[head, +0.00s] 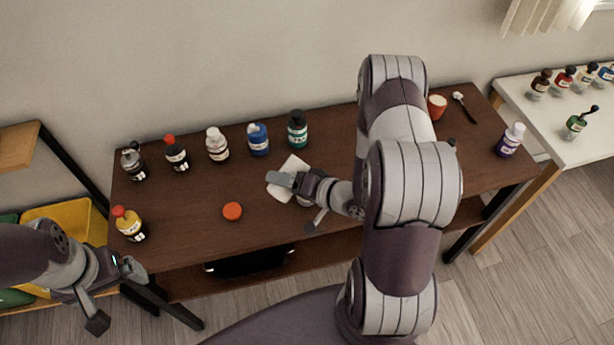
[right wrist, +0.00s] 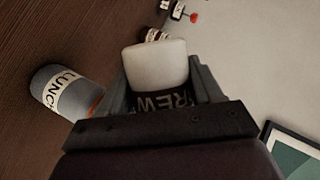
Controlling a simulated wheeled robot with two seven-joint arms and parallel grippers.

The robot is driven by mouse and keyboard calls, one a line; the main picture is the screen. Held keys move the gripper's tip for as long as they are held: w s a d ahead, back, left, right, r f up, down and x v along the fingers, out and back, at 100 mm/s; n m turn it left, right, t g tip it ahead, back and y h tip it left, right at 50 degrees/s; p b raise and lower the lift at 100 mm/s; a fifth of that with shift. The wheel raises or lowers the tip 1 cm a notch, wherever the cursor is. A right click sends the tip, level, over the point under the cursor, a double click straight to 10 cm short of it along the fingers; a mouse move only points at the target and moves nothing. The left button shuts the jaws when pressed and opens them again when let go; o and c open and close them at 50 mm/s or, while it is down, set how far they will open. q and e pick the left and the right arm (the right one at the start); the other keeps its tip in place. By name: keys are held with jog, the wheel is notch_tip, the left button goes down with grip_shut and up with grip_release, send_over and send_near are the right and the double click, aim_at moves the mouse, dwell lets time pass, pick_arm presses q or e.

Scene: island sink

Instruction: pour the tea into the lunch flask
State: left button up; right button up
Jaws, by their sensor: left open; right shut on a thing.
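My right gripper (head: 297,202) is shut on a pale container with a dark band lettered "REW", the brew container (right wrist: 157,64), above the middle of the table. In the head view a white part of it (head: 294,164) shows behind the fingers. The lunch flask (right wrist: 66,90), grey with a white "LUNCH" label, is beside the held container in the right wrist view. In the head view my right gripper mostly hides what stands below it. I cannot tell whether tea is flowing. My left gripper (head: 113,295) is open and empty off the table's front left corner.
An orange round lid (head: 232,211) lies on the brown table (head: 195,222). Several bottles stand along the back, and a yellow one (head: 129,224) at the left.

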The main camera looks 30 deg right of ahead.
jog(key=shift+w+f+m+b, duration=0.1)
jog(key=shift+f+m+b, duration=0.25)
jog(key=shift+f, duration=0.15)
jog(key=shift+r, duration=0.2)
jog(key=shift+y, duration=0.4)
jog(key=shift+r+m, duration=0.35)
jog(key=shift+m, duration=0.1)
jog(key=shift+d+f+m+y, duration=0.15)
jog(key=shift+f+m+y, duration=0.1)
jog(key=shift+m+y, duration=0.35)
dwell(1.1)
jog(key=shift+w+d+r+m+y+p, duration=0.1)
jog(key=shift+d+r+m+y+p, duration=0.1)
jog(key=shift+r+m+y+p, duration=0.55)
dwell(1.5)
jog(key=shift+f+h, duration=0.2)
jog(key=shift+h, duration=0.05)
